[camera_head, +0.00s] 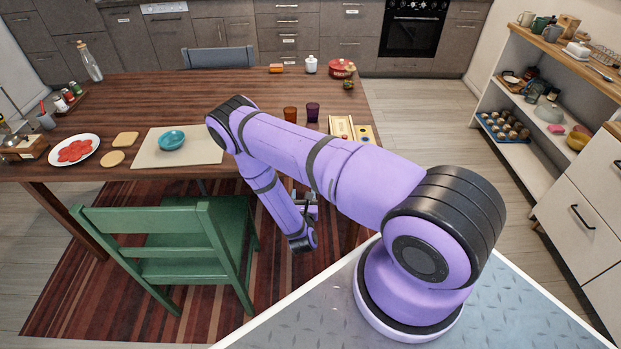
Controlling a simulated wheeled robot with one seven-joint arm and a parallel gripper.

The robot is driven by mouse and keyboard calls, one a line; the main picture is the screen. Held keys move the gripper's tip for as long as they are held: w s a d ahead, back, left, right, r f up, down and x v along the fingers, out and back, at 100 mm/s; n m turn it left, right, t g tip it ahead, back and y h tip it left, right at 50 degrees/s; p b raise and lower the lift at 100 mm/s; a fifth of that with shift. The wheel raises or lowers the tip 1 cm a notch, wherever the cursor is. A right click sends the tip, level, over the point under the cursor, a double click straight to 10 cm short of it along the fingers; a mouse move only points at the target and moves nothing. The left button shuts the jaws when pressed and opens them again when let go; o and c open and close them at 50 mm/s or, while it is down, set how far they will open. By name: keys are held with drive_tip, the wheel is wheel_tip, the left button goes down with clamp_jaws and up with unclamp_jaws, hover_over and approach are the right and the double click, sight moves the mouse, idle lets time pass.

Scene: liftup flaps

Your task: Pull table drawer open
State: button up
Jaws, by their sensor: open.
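The wooden table (215,90) stands ahead of me, with its top and near edge in view. I cannot make out its drawer or a handle; my purple arm covers much of the table's near right side. My gripper (309,203) is small in view, beyond my wrist and below the table top near its right end. It is open, and I see nothing held in it. Its fingertips are partly hidden by my arm, and I cannot tell how far they are from the table.
A green chair (165,240) stands at the table's near side, left of my gripper. A blue bowl (172,140), a white plate (74,150) and two cups (312,112) stand on the table. A shelf (530,95) and white drawers (585,205) are at right.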

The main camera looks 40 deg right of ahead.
drive_tip(key=shift+y, duration=0.3)
drive_tip(key=x, duration=0.7)
drive_tip(key=f+x, duration=0.1)
drive_tip(key=x, duration=0.2)
drive_tip(key=shift+d, duration=0.3)
clamp_jaws()
drive_tip(key=shift+s, duration=0.15)
